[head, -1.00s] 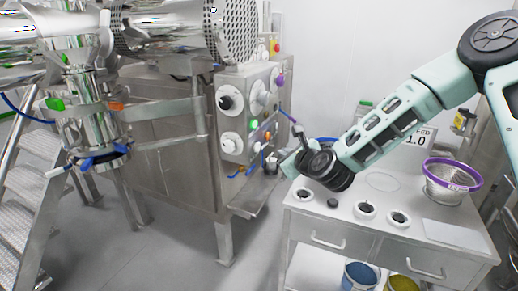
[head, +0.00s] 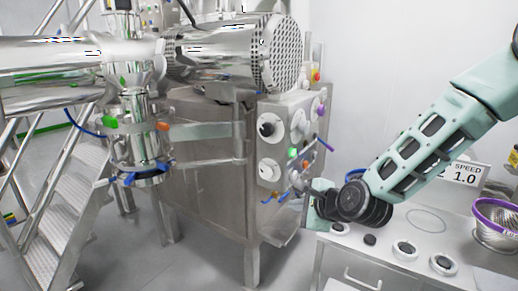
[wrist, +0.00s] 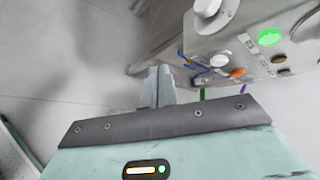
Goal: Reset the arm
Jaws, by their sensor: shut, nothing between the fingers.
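My gripper (wrist: 157,88) shows in the wrist view with its two grey fingers together and nothing between them. It points towards the floor beside the steel machine's control panel (wrist: 205,40). In the head view my arm comes in from the right, and its pale green gripper body (head: 318,205) is beside the lower right of the control panel (head: 285,130). The fingers are not clear in that view. I cannot tell the exact gap to the panel.
The panel carries white knobs, a lit green button (head: 293,152) and small coloured levers. A white cabinet (head: 385,252) with round rings on top stands below my arm. A purple-rimmed sieve (head: 498,228) and a speed sign (head: 465,173) are at right. Steel steps (head: 75,190) stand left.

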